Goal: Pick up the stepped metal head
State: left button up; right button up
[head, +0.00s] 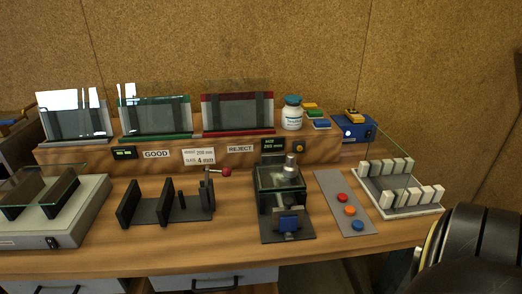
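A silver stepped metal piece (290,167), which looks like the stepped metal head, stands upright on top of a dark fixture (284,200) with clear sides, right of the table's middle. Whether it is seated in the fixture or only rests on it cannot be told. Neither of my grippers shows in the head view. A black rounded part at the lower right looks like a link of my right arm, well away from the metal piece.
A black slotted stand (165,208) with a red-knobbed lever (227,172) is left of the fixture. A grey panel with coloured buttons (345,205) and a white-pegged glass rack (400,190) are right. Behind, a wooden shelf (80,155) holds glass frames and a bottle (292,113).

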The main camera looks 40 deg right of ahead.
aim_at(290, 169)
jog(key=i, duration=0.9)
jog(key=z, duration=0.25)
